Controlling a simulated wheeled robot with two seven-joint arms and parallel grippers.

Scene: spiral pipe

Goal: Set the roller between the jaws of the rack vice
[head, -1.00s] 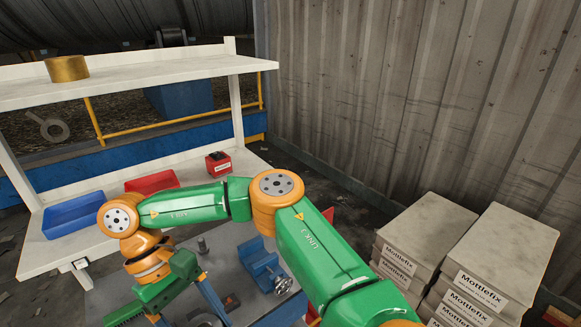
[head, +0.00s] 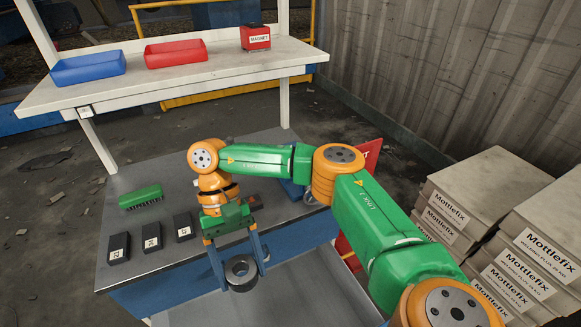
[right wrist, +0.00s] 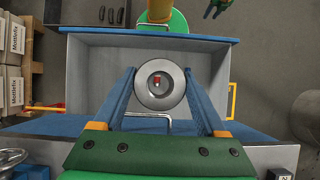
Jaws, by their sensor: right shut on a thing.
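The roller is a dark, thick ring (head: 241,270). In the right wrist view it shows end-on as a grey disc with a central hole (right wrist: 147,97). My right gripper (head: 236,277) is shut on it, with one blue finger on each side. The roller hangs in front of the bench's near edge, over a lower grey surface; its height above that is unclear. The blue rack vice (head: 290,190) is on the bench, right of the gripper, mostly hidden behind my right arm. Its jaws cannot be seen.
Several black labelled blocks (head: 151,238) and a green brush (head: 141,197) lie on the bench's left. A rear shelf holds a blue bin (head: 88,69), a red bin (head: 176,54) and a red magnet box (head: 256,38). Mottlefix stacks (head: 447,215) stand right.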

